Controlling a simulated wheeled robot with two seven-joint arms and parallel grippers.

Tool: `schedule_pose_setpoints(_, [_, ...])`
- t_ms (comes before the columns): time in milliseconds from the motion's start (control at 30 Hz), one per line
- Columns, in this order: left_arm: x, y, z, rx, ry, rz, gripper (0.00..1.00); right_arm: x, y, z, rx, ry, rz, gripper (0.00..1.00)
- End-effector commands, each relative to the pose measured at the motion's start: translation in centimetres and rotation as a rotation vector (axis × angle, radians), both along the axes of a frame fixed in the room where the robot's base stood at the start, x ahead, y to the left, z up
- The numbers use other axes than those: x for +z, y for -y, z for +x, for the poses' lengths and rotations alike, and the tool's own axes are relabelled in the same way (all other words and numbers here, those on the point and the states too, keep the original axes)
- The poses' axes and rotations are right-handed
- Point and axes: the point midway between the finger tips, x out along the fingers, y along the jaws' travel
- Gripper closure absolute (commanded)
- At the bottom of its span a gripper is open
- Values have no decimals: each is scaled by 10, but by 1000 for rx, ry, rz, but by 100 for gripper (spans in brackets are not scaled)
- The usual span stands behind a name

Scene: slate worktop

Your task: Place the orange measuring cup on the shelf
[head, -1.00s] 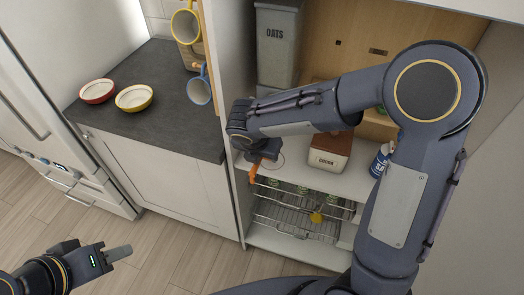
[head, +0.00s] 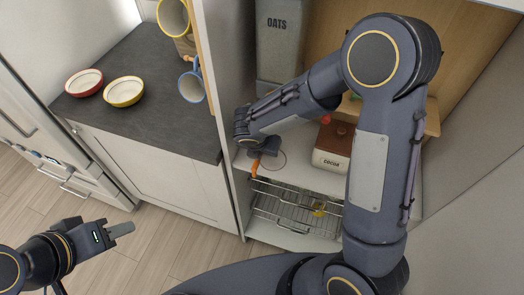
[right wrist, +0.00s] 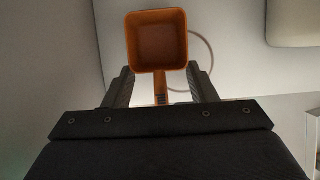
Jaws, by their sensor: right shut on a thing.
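The orange measuring cup (right wrist: 157,40) shows in the right wrist view, its square bowl open toward the camera and its handle between the fingers. My right gripper (right wrist: 162,88) is shut on that handle. In the head view only a small orange part of the cup (head: 255,168) shows below my right gripper (head: 262,152), at the front left of the white shelf (head: 299,172). I cannot tell whether the cup touches the shelf. My left gripper (head: 121,230) is low at the left, over the floor and away from the cup; its finger gap is not clear.
A cocoa canister (head: 332,150) stands on the shelf right of the gripper. A thin ring outline (head: 280,163) lies by the gripper. An oats canister (head: 278,45) stands behind. A wire rack (head: 290,210) sits below. Two bowls (head: 123,92) are on the dark counter.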

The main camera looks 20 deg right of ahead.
Motion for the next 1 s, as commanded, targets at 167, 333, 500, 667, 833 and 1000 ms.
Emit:
schedule_pose_setpoints(167, [-2, 0, 0, 0, 0, 0, 64, -14, 0, 0, 0, 1, 1, 74])
schedule_pose_setpoints(333, [-2, 0, 0, 0, 0, 0, 64, -13, 0, 0, -1, 1, 1, 74])
schedule_pose_setpoints(500, [-6, 0, 0, 0, 0, 0, 64, -17, 0, 0, -1, 1, 1, 47])
schedule_pose_setpoints(667, [-4, 0, 0, 0, 0, 0, 64, -16, 0, 0, -1, 1, 1, 27])
schedule_pose_setpoints(833, [-4, 0, 0, 0, 0, 0, 64, -16, 0, 0, -1, 1, 1, 27])
schedule_pose_setpoints(1000, [0, 0, 0, 0, 0, 0, 64, -11, 0, 0, -1, 1, 1, 27])
